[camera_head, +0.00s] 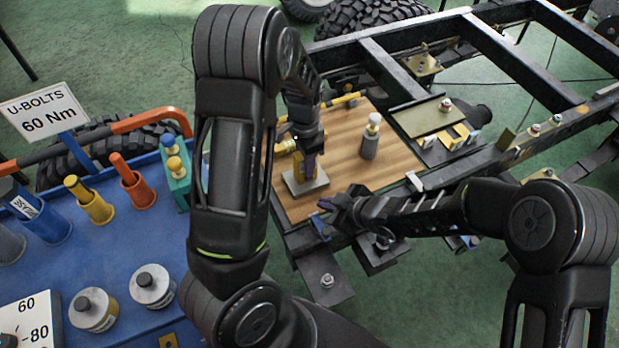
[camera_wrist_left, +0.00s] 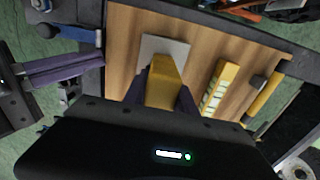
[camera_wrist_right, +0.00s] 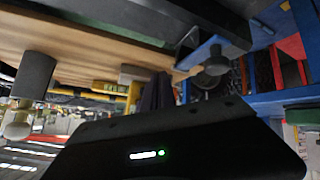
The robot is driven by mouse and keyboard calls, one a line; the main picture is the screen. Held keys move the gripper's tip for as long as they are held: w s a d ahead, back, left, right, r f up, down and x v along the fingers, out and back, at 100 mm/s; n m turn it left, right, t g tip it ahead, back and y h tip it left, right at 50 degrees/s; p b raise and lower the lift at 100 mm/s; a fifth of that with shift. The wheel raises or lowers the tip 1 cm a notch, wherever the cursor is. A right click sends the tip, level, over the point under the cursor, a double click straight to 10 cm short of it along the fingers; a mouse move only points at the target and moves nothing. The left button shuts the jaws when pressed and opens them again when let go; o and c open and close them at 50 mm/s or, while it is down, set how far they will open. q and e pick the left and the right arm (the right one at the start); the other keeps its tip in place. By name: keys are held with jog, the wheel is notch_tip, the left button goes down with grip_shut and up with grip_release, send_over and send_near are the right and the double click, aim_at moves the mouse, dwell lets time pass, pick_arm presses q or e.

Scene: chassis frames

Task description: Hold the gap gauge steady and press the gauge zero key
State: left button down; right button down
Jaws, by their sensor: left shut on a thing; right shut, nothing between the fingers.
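The gap gauge, a yellow block on a grey base plate (camera_head: 306,187), stands on the wooden board. In the left wrist view its yellow body (camera_wrist_left: 163,85) sits between the purple fingers of my left gripper (camera_wrist_left: 160,95), which is shut on it. My left gripper (camera_head: 308,165) comes down on it from above in the head view. My right gripper (camera_head: 327,204) is shut and empty, low beside the gauge near the board's front edge, apart from it. It also shows in the left wrist view (camera_wrist_left: 62,68). I cannot make out the zero key.
A grey cylinder with a cream knob (camera_head: 369,143) stands on the board (camera_head: 345,180), right of the gauge. A yellow marked bar (camera_wrist_left: 216,88) lies beside the gauge. A blue clamp (camera_head: 319,227) is at the board's front edge. A blue bench (camera_head: 110,240) is left.

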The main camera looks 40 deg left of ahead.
dwell(0.3)
pick_arm(q)
jog(key=c, duration=0.9)
grip_release()
jog(key=shift+r, duration=0.1)
notch_tip(320, 180, up, 12)
jog(key=shift+f, duration=0.1)
